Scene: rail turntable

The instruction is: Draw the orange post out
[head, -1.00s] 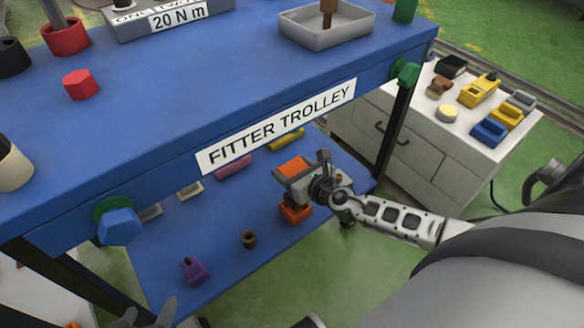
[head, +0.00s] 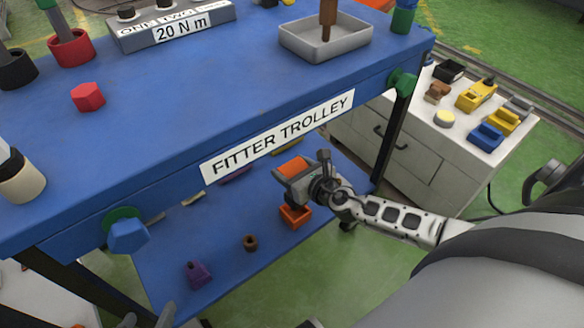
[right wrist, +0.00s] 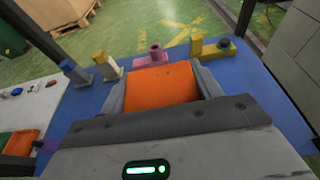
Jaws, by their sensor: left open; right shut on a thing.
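My right gripper (head: 291,173) is shut on the orange post (head: 294,166), in front of the trolley's lower shelf. In the right wrist view the post (right wrist: 160,86) sits between the two grey fingers, its broad orange face showing. An orange socket (head: 295,217) stands on the lower shelf just below the gripper. Its top looks open and hollow, and the post appears clear above it. The post's lower end is hidden by the gripper. My left gripper (head: 150,318) is open and empty at the bottom left edge, only partly in view.
The blue trolley top (head: 200,90) overhangs the lower shelf (head: 190,235). A purple piece (head: 198,273) and a brown ring (head: 250,242) stand on that shelf. A black trolley leg (head: 391,140) is right of the gripper. A white cabinet (head: 400,165) stands behind.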

